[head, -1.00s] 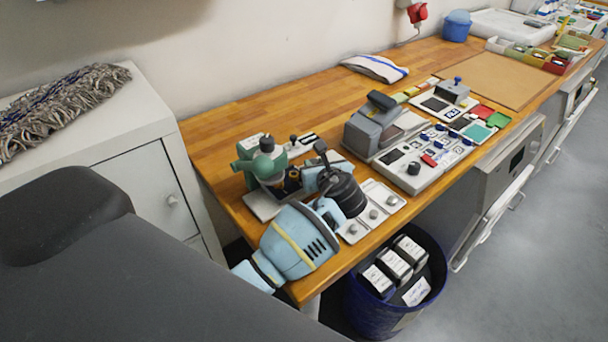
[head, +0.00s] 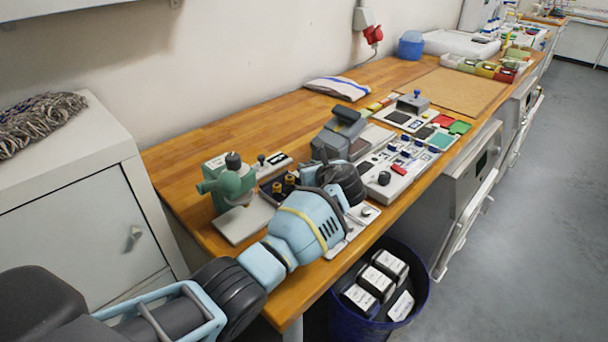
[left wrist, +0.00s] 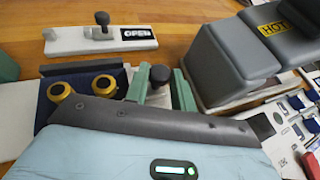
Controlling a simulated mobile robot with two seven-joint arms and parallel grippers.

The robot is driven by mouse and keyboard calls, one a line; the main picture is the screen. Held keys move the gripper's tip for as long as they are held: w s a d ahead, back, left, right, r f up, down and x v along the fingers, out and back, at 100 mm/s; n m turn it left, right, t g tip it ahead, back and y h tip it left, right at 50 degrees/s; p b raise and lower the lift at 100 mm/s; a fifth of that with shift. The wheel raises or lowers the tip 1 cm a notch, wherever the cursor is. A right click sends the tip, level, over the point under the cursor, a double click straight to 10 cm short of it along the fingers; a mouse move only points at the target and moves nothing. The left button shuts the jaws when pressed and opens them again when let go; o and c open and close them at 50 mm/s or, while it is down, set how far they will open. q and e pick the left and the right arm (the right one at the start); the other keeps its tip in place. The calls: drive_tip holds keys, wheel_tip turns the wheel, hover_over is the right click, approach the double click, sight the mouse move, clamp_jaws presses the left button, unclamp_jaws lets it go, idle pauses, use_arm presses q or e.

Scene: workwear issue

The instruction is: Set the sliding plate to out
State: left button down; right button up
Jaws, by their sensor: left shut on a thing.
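My left gripper (head: 325,165) reaches over the bench beside a grey press (head: 345,125); my own wrist hides its fingertips in the head view. In the left wrist view, its green fingers (left wrist: 161,90) are closed around a dark round knob (left wrist: 160,74), left of the press (left wrist: 235,55) with its yellow HOT label. A pale flat plate (head: 372,139) shows at the press's right side. I cannot tell for sure whether this is the sliding plate or whether the knob belongs to it. My right gripper is in neither current view.
A white slider strip (left wrist: 105,38) with a black knob and an OPEN label lies behind. A green machine (head: 230,182) stands left of my gripper. A control panel (head: 395,172) lies right of the press. A blue bin (head: 345,322) stands below the bench edge.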

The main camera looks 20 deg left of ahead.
use_arm(q)
drive_tip(key=shift+d+f, duration=0.1)
drive_tip(key=c, duration=1.6)
unclamp_jaws()
drive_tip(key=o, duration=0.4)
drive_tip(key=shift+w, duration=0.2)
use_arm(e)
drive_tip(key=shift+w+d, duration=0.1)
use_arm(q)
drive_tip(key=shift+s, duration=0.1)
drive_tip(key=shift+s+d+r, duration=0.15)
drive_tip(key=shift+d+r, duration=0.05)
drive_tip(key=shift+r, duration=0.1)
drive_tip(key=p+v, duration=0.2)
drive_tip(key=v, duration=0.4)
drive_tip(key=shift+r, duration=0.1)
drive_tip(key=shift+s+d, duration=0.35)
drive_tip(key=shift+d, duration=0.05)
use_arm(e)
drive_tip(key=w+r, duration=0.1)
drive_tip(key=r, duration=0.1)
drive_tip(key=shift+w+d+r+t, duration=0.1)
drive_tip(key=shift+w+r+t, duration=0.25)
drive_tip(key=shift+w+t, duration=0.05)
